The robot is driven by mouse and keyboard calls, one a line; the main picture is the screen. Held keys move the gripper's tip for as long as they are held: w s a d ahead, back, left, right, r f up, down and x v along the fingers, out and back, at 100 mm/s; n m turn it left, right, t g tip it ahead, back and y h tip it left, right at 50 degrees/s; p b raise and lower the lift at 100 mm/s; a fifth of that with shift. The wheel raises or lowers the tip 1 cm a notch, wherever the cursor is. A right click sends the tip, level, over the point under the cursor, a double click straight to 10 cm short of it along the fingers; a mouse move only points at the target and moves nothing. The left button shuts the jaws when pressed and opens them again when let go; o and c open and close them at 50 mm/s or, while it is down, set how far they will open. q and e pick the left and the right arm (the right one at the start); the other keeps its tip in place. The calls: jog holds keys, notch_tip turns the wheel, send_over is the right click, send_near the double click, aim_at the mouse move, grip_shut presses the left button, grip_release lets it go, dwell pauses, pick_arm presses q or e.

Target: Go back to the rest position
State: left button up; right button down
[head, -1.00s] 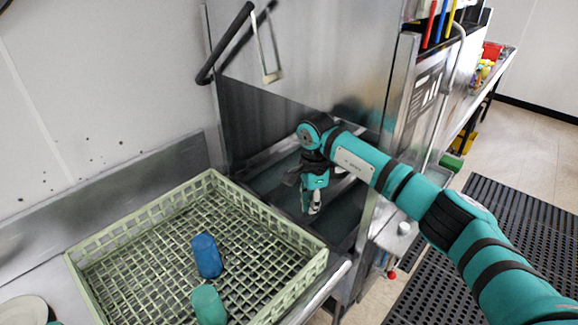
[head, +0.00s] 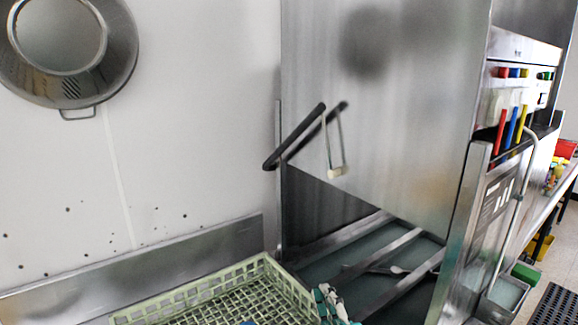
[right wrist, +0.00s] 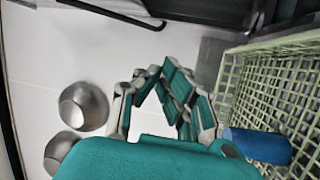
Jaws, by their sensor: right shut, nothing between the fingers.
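My right gripper (head: 332,305) shows at the bottom edge of the head view, beside the right corner of the green rack. The rest of that arm is out of the head view. In the right wrist view the fingers of my right gripper (right wrist: 155,73) come together at the tips, with nothing between them. The gripper is apart from the rack and the blue cup there. My left gripper is in no view.
The pale green rack (head: 268,268) stands left of the open dishwasher (head: 375,110); a blue cup (right wrist: 258,145) is in it. A grey utensil (head: 385,270) lies on the dishwasher's rails. A metal colander (head: 122,50) hangs on the wall.

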jog(key=s+d+f+m+g+h, duration=0.7)
jog(key=s+d+f+m, duration=0.4)
jog(key=f, duration=0.3)
jog(key=s+d+f+m+g+y, duration=0.1)
jog(key=s+f+m+g, duration=0.3)
jog(key=s, duration=0.6)
jog(key=s+d+f+m+g, duration=0.15)
jog(key=s+f+g, duration=0.3)
jog(key=s, duration=0.55)
notch_tip(320, 180, down, 30)
jog(key=s+f+g+b, duration=0.1)
jog(key=s+g+b, duration=0.1)
jog(key=b, duration=0.1)
jog(key=s+d+f+b, duration=0.2)
jog(key=s+f, duration=1.3)
jog(key=f, duration=0.1)
jog(key=shift+s+d+g, duration=0.2)
jog(key=shift+s+g, duration=0.2)
jog(key=shift+g, duration=0.05)
